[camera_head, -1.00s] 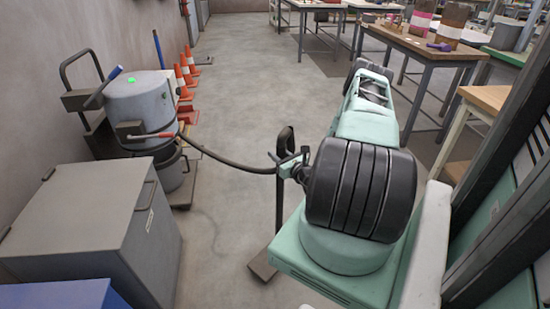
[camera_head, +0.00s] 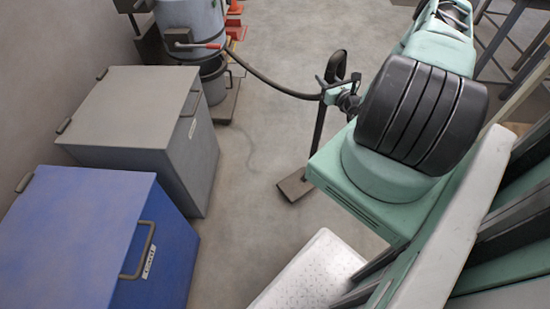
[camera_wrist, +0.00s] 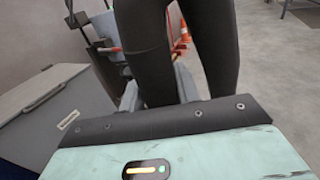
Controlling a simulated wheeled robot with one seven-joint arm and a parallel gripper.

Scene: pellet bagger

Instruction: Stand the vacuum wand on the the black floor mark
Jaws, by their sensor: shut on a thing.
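The vacuum wand (camera_head: 318,132) is a dark pole with a hooked top and a flat brown foot (camera_head: 295,184). It hangs nearly upright left of my arm in the head view. My gripper (camera_head: 326,88) is shut on it just below the hook. In the wrist view the dark curved handle (camera_wrist: 145,45) passes between my fingers. A black hose runs from the wand to the grey vacuum drum (camera_head: 190,22). Whether the foot touches the floor I cannot tell. I see no black floor mark; my arm and body hide part of the floor.
A grey bin (camera_head: 140,105) and a blue bin (camera_head: 80,225) stand along the left wall. Orange cones (camera_head: 235,25) are behind the drum. A white textured plate (camera_head: 315,270) shows at the bottom. Bare concrete floor lies between the bins and my arm.

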